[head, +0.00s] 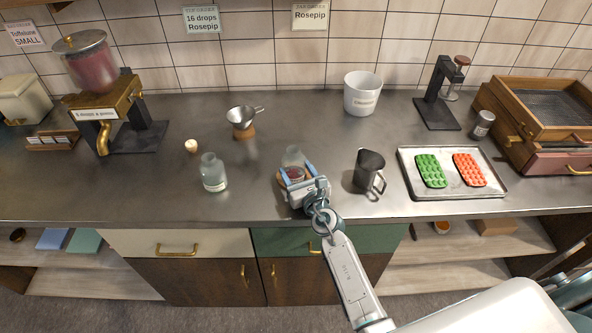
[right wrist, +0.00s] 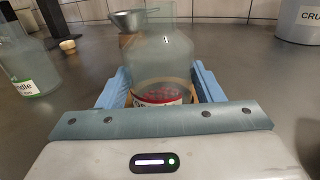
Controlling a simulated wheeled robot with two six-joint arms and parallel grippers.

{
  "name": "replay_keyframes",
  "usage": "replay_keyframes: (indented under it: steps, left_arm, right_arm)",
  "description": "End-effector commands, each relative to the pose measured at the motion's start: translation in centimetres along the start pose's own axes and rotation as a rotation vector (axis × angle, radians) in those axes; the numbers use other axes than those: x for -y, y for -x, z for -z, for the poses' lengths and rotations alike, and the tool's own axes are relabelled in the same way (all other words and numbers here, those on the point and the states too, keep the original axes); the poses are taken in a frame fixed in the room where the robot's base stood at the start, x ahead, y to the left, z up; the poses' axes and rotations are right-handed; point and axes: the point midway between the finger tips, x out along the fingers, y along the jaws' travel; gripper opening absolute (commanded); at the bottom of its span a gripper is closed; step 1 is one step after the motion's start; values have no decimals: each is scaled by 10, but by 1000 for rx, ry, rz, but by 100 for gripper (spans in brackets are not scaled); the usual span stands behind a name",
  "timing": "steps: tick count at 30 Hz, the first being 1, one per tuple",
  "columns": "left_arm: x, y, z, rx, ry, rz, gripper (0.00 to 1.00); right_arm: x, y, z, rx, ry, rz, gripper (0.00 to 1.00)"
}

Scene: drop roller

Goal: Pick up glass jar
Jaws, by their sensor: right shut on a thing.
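A clear glass jar (head: 292,160) with dark red contents and a label stands on a round wooden base near the counter's front edge. In the right wrist view the jar (right wrist: 162,62) stands upright between the blue fingers, with red contents low inside it. My right gripper (head: 297,178) is shut on this jar, one finger on each side. A second glass jar (head: 213,173), with a label, stands to the left; it also shows at the left of the right wrist view (right wrist: 22,65). My left gripper is not in view.
A metal funnel (head: 242,118) stands behind the held jar. A dark metal jug (head: 368,170) stands close on its right, and a baking tray (head: 451,193) with green and red molds lies farther right. A white bucket (head: 362,94) stands behind. A small cork (head: 191,146) lies left.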

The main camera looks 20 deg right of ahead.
Motion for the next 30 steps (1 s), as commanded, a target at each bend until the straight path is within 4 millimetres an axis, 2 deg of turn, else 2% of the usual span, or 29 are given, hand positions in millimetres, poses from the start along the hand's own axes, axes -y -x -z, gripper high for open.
replay_keyframes:
  steps: [12, 14, 24, 30]
  left_arm:
    - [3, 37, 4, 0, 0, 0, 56]
    - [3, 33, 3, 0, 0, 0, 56]
    - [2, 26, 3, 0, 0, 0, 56]
    - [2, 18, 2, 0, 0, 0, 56]
  right_arm:
    - [0, 0, -42, 2, 0, 0, 31]
    - [-3, 13, -35, -1, -1, 0, 31]
    - [-22, 97, -40, 0, -3, 1, 31]
    - [-30, 134, -45, 1, -2, 1, 31]
